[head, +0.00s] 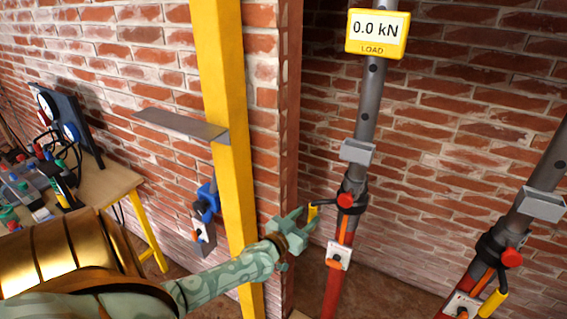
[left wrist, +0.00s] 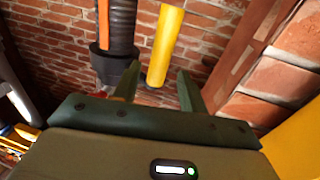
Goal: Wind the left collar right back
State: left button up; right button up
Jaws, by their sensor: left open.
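The left prop is a grey tube (head: 369,105) above an orange-red lower tube (head: 333,292), with a display (head: 375,34) reading 0.0 kN. Its dark left collar (head: 352,190) has a red knob (head: 345,200) and a yellow handle (head: 313,212) pointing left. My left gripper (head: 308,217) is open at the yellow handle. In the left wrist view the yellow handle (left wrist: 165,45) stands beyond and between the two green fingers (left wrist: 158,85), and the dark collar (left wrist: 112,55) is left of it. I cannot tell whether the fingers touch the handle. My right gripper is out of view.
A second prop with its collar (head: 492,246) and yellow handle (head: 492,303) stands at right. A yellow post (head: 226,120) with a grey plate (head: 182,124) stands left of my gripper. A cluttered bench (head: 100,185) is far left. Brick wall lies behind.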

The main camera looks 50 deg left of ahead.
pick_arm(q)
jog(key=s+d+p, duration=0.1)
jog(key=s, duration=1.1)
jog(key=shift+d, duration=0.2)
jog(key=s+d+f+m+g, duration=0.1)
jog(key=s+f+g, duration=0.3)
jog(key=s+f, duration=0.45)
jog(key=s+d+f+m+g+h, duration=0.1)
jog(key=s+f+g, duration=0.3)
jog(key=f, duration=0.8)
jog(key=s+d+f+m+g, duration=0.1)
jog(key=s+d+f+g, duration=0.15)
jog(key=s+f, duration=0.6)
jog(key=s+d+f+m+g+h+b, duration=0.1)
jog(key=s+d+f+m+g+b, duration=0.1)
jog(key=s+d+f+g, duration=0.4)
jog(key=shift+s+d+f, duration=2.65)
jog(key=shift+s+f, duration=0.1)
jog(key=shift+s, duration=1.65)
